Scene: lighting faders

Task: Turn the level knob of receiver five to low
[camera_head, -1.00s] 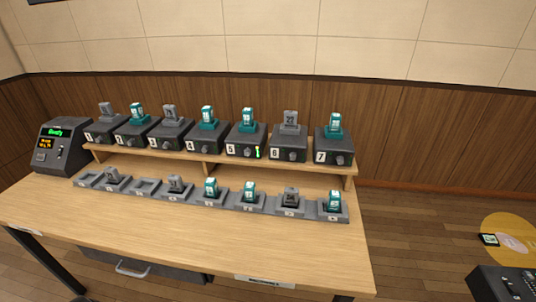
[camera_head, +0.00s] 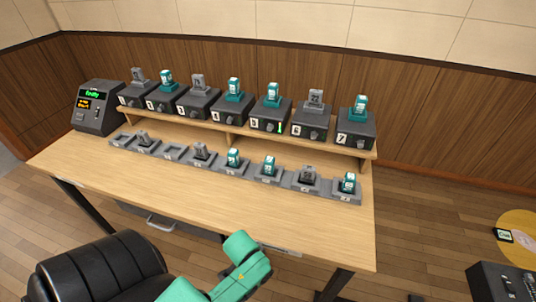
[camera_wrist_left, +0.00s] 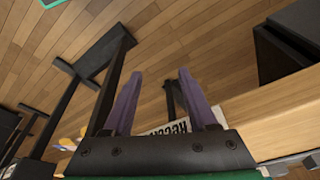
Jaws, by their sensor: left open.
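Receiver five (camera_head: 269,115) is a dark box on the raised shelf, marked 5, with a teal-based handset standing on top and a lit green level bar on its front right. Its knob is too small to read for setting. My left gripper (camera_wrist_left: 157,82) shows in the left wrist view with its two purple fingers apart and nothing between them. It is beside the table's edge, over the floor, away from the receivers. In the head view only my teal arm shows at the bottom; its fingers are not visible. My right gripper is not in view.
Other numbered receivers stand along the shelf (camera_head: 232,132) on both sides of receiver five. A row of charging cradles (camera_head: 200,155) sits below, some holding handsets. A display unit (camera_head: 97,107) stands at the left. The table's front (camera_head: 200,195) is clear.

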